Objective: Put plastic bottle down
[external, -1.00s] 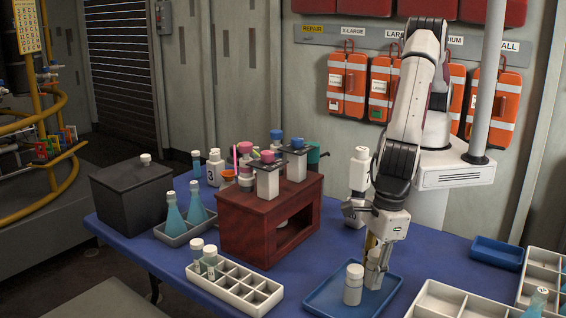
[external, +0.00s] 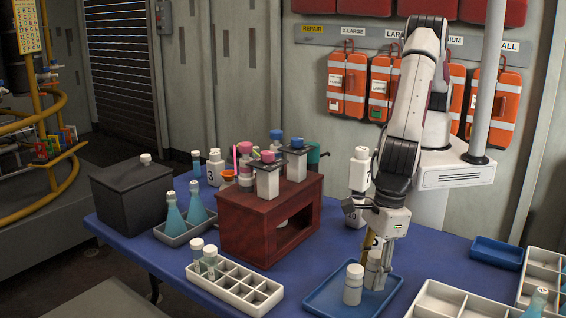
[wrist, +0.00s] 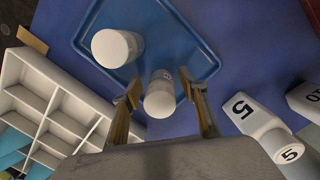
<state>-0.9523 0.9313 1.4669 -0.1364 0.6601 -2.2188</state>
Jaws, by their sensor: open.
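A blue tray (external: 318,300) lies at the front of the table and holds two white plastic bottles. The front-left bottle (external: 353,285) and the other bottle (external: 375,271) stand upright side by side. My gripper (external: 373,245) is open just above the right-hand bottle. In the wrist view, that bottle (wrist: 159,96) lies between the open fingers of my gripper (wrist: 165,92), with a gap on both sides. The other bottle (wrist: 115,47) is outside the fingers, on the blue tray (wrist: 206,55).
White bottles marked with numbers, one marked 5 (wrist: 252,116), stand behind the tray. A white compartment box (external: 450,304) stands close on the right, and a white rack (external: 228,287) with vials on the left. A red wooden stand (external: 250,225) is left of the arm.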

